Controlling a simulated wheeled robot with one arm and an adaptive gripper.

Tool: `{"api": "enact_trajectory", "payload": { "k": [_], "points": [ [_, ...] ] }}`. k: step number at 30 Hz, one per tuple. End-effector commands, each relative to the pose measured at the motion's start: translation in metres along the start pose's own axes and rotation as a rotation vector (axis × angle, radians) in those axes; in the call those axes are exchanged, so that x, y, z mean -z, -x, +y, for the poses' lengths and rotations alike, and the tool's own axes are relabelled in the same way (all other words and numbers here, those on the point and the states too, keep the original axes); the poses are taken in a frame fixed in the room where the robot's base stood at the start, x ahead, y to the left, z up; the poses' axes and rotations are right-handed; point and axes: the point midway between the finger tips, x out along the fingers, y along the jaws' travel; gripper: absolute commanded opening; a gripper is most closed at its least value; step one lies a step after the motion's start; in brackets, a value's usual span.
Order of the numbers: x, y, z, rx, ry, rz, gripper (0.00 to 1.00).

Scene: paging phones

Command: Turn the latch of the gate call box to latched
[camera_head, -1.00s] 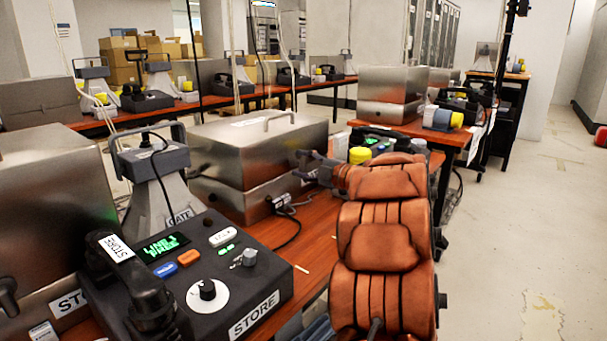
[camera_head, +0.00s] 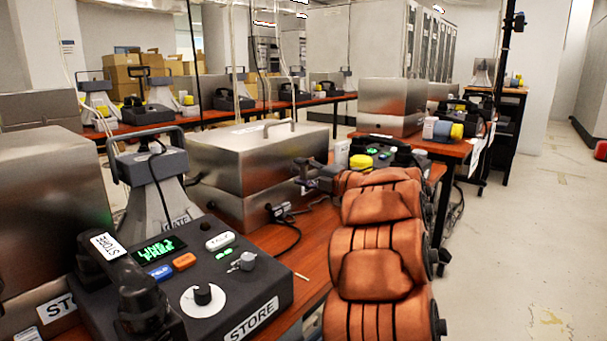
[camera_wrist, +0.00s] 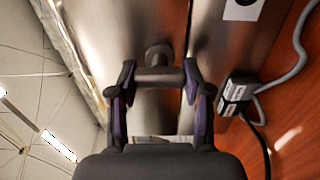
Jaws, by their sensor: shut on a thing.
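The gate call box is a brushed metal case (camera_head: 250,160) with a handle on its lid, on the wooden bench in the head view. Its latch (camera_wrist: 158,76), a dark crossbar on a round hub, shows close up in the wrist view. The bar lies across the picture, crosswise to the upright dark seam of the case. My gripper (camera_wrist: 160,88) has one finger at each end of the bar and is shut on it. In the head view my gripper (camera_head: 304,174) is at the right-hand face of the case; the latch is too small to make out there.
A store phone console (camera_head: 215,290) with a dial and handset stands in front. A grey speaker stand (camera_head: 155,185) labelled GATE is left of the case. Cables with a grey connector (camera_wrist: 236,92) lie beside the case. The floor at right (camera_head: 520,230) is clear.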

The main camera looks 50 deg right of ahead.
Motion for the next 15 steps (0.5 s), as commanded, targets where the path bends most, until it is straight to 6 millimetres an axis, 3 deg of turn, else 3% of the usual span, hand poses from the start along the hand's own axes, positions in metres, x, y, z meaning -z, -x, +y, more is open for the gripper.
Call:
{"api": "enact_trajectory", "payload": {
  "k": [3,4,11,15],
  "points": [
    [-0.0002,0.0002,0.0002,0.000,0.001,0.000,0.14],
    [-0.0002,0.0002,0.0001,0.000,0.001,0.000,0.51],
    [-0.0001,0.0001,0.0000,0.000,0.000,0.000,0.75],
    [-0.0001,0.0001,-0.0001,0.000,-0.001,0.000,0.75]
  ]
}}
